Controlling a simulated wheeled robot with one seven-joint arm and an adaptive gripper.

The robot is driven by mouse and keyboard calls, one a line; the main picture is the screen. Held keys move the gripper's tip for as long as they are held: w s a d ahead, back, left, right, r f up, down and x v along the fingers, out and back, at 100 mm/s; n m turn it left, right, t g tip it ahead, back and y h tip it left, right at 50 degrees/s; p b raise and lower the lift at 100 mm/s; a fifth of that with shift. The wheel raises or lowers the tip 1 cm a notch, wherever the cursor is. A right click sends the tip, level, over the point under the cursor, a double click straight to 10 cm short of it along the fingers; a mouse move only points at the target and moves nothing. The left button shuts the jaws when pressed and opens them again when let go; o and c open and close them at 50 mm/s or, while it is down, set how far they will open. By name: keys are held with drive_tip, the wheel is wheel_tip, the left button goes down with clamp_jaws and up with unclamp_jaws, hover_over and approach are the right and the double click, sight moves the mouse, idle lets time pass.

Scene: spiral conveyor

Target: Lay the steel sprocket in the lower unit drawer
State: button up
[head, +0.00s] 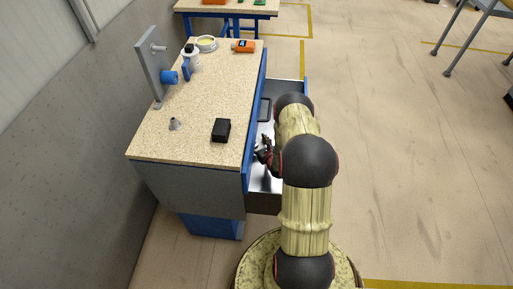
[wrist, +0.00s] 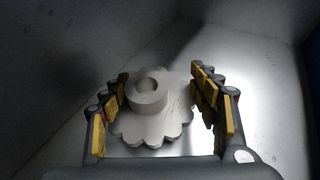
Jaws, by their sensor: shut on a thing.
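The grey steel sprocket (wrist: 152,125), with a raised hub and a toothed rim, sits between the yellow-padded fingers of my gripper (wrist: 160,76) in the wrist view. My gripper is shut on it. Bright drawer floor shows beneath and beyond the sprocket; I cannot tell whether it touches that floor. In the head view my gripper (head: 265,153) is low over the pulled-out drawer (head: 262,182) at the bench's right side. My arm covers part of the drawer, and the sprocket cannot be made out there.
A dark item (head: 264,109) lies in the drawer's far part. Drawer walls flank my gripper.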

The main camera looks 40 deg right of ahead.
sight(258, 148)
wheel_tip(258, 148, down, 3)
drive_tip(key=shift+r+b, duration=0.1)
drive_tip(key=shift+b, duration=0.4)
drive_tip(key=shift+r, duration=0.1)
drive_tip(key=o, duration=1.7)
drive_tip(key=shift+f, duration=0.2)
drive_tip(key=shift+r, duration=0.15)
drive_tip(key=p+v, duration=0.3)
drive_tip(key=v, duration=0.4)
drive_tip(key=shift+s+a+r, duration=0.1)
drive_tip(key=shift+s, duration=0.2)
